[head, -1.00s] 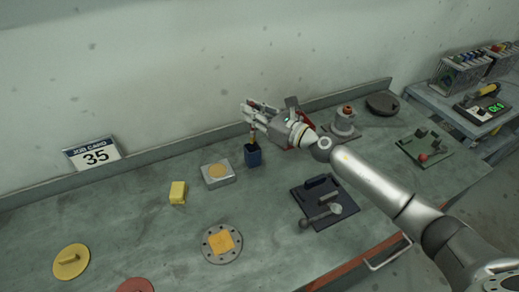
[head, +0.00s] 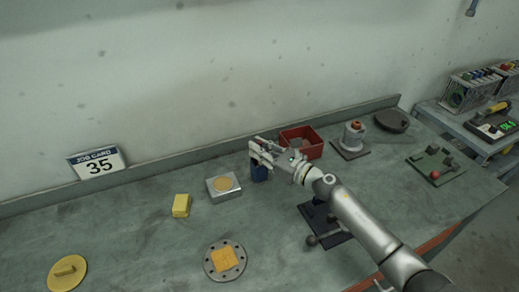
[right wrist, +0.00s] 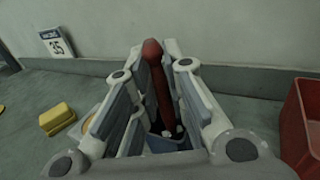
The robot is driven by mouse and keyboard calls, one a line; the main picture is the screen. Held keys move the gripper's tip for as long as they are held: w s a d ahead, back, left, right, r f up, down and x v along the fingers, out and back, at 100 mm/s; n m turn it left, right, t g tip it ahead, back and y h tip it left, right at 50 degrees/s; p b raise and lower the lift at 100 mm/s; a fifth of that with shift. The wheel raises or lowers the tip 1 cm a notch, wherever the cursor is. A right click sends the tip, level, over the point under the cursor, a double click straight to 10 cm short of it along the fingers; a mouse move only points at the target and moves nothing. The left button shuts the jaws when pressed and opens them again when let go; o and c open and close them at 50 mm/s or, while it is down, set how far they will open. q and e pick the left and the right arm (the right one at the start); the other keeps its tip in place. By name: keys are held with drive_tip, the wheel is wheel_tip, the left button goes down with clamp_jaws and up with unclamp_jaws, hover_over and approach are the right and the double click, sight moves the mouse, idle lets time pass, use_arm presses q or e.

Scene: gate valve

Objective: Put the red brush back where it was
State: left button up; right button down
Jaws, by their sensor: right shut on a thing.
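My right gripper (head: 258,152) is shut on the red brush, right over the dark blue cup (head: 259,173) on the bench. In the right wrist view the red handle of the brush (right wrist: 157,82) stands nearly upright between the two fingers. Its lower end points down at the blue cup (right wrist: 166,143), whose rim shows just below the fingers. I cannot tell how deep the brush sits in the cup, as the gripper hides its lower end. My left gripper is not in view.
A red bin (head: 302,142) stands close to the right of the gripper. A metal block with a tan disc (head: 223,186) is left of the cup, with a yellow block (head: 181,206) beyond it. A dark fixture (head: 322,222) lies partly under my right arm.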

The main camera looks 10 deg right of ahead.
drive_tip(key=c, duration=1.5)
unclamp_jaws()
drive_tip(key=shift+r+p, duration=0.15)
drive_tip(key=shift+p, duration=0.15)
drive_tip(key=shift+s+d+f, duration=0.2)
drive_tip(key=b+v, duration=0.3)
drive_tip(key=v, duration=0.8)
drive_tip(key=shift+s+d+r, duration=0.1)
drive_tip(key=shift+s+r, duration=0.1)
